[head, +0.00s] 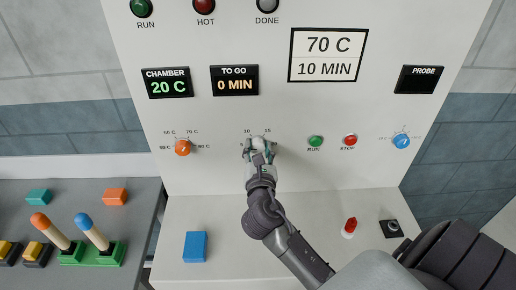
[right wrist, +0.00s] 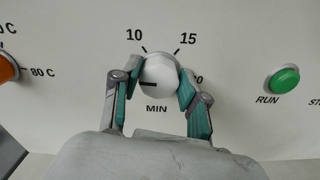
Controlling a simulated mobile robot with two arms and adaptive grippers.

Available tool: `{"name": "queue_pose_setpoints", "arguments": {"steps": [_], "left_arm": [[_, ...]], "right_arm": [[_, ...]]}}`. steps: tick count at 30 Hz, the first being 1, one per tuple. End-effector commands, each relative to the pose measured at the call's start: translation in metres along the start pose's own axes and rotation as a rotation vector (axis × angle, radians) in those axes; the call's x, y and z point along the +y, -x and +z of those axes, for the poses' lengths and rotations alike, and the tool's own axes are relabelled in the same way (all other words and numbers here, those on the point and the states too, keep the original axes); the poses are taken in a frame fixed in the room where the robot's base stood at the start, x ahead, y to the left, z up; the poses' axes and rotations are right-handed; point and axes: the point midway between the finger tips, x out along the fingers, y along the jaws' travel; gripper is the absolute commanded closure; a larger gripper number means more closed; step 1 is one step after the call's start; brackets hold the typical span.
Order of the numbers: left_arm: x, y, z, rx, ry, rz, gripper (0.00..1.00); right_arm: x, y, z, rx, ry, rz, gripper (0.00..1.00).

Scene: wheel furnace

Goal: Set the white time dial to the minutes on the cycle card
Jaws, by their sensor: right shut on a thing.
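The white time dial (head: 258,143) is on the panel, and my right gripper (head: 260,150) is at it. In the right wrist view the dial (right wrist: 160,76) is held between the two fingers of the right gripper (right wrist: 160,85), which are shut on its sides. Its black pointer line points left, below the 10 mark. The marks 10 and 15 show above it; others are partly hidden by the fingers. The cycle card (head: 327,55) reads 70 C and 10 MIN. The to-go display (head: 235,80) reads 0 MIN. My left gripper is not in view.
An orange temperature dial (head: 183,148) is left of the time dial. Green RUN (head: 316,141) and red STOP (head: 350,140) buttons and a blue dial (head: 401,141) are to the right.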

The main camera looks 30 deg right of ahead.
Motion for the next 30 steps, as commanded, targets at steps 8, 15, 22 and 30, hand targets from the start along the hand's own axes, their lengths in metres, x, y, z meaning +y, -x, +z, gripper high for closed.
{"name": "queue_pose_setpoints", "arguments": {"steps": [8, 15, 22, 30], "left_arm": [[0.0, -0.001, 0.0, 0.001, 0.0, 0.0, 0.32], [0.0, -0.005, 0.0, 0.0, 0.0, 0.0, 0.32], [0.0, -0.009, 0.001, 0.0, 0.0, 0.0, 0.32], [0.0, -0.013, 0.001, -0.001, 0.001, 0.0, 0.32]], "right_arm": [[-0.001, 0.0, -0.001, 0.001, -0.258, -0.002, 0.91], [-0.002, 0.0, -0.002, 0.0, -0.486, -0.002, 0.91], [-0.003, 0.0, -0.002, 0.0, -0.681, -0.002, 0.91], [-0.003, 0.0, -0.002, -0.001, -0.843, -0.001, 0.91]]}}
